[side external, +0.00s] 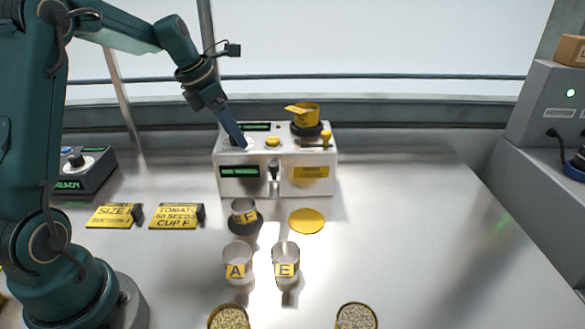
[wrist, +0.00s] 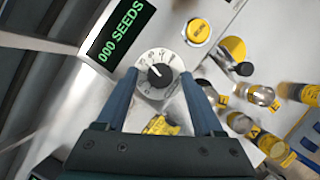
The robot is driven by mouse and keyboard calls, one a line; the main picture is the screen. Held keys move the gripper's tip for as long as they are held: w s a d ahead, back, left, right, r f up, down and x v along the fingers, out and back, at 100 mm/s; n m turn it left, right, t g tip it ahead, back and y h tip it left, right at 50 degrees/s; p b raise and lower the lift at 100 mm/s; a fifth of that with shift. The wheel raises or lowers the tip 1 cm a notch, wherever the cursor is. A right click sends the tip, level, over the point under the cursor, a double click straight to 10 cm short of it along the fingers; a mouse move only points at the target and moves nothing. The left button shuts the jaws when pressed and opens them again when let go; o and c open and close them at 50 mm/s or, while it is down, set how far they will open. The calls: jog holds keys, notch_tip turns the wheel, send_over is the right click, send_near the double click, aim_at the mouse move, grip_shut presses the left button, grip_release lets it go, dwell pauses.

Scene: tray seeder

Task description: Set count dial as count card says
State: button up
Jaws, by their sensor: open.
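The count dial (wrist: 157,73), a black knob with a white pointer on a pale numbered face, is on the white seeder (side external: 233,185). In the wrist view the pointer aims toward the upper left; the scale numbers are too small to read. The seeder's display (wrist: 115,37) reads "000 SEEDS". The yellow count card (side external: 177,216) stands left on the table and reads TOMATO, a blurred number that looks like 50, SEEDS, CUP F. My gripper (side external: 241,144) is open above the dial, with one finger (wrist: 118,100) on either side of the knob; contact is unclear.
A yellow button (wrist: 198,32) is beside the dial. A yellow cup (side external: 305,117) tops the seeder. A SIZE card (side external: 113,216), cup F (side external: 243,213), cup A (side external: 237,262), cup E (side external: 286,262) and seed bowls (side external: 356,316) stand in front. The table's right side is clear.

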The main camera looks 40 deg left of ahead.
jog(key=n+y, duration=0.1)
jog(key=n, duration=0.1)
jog(key=shift+d+n, duration=0.15)
jog(key=shift+n, duration=0.15)
jog(key=v, duration=0.6)
jog(key=shift+w+d, duration=0.15)
jog(key=shift+d, duration=0.2)
jog(key=s+d+r+m+t, duration=0.1)
jog(key=s+d+r+m, duration=0.1)
jog(key=s+d+m, duration=0.3)
jog(key=s+d+r+m+t, duration=0.1)
jog(key=s+d+r+m, duration=0.15)
jog(key=d+m, duration=0.5)
jog(key=s+d+f+m, duration=0.1)
jog(key=s+f+m, duration=0.2)
jog(key=m, duration=0.8)
jog(key=s+d+f+m, duration=0.1)
jog(key=s+f+m, duration=0.2)
jog(key=s+m, duration=0.4)
jog(key=shift+s+f+m+g, duration=0.25)
jog(key=shift+s+m+g, duration=0.15)
jog(key=shift+m, duration=2.35)
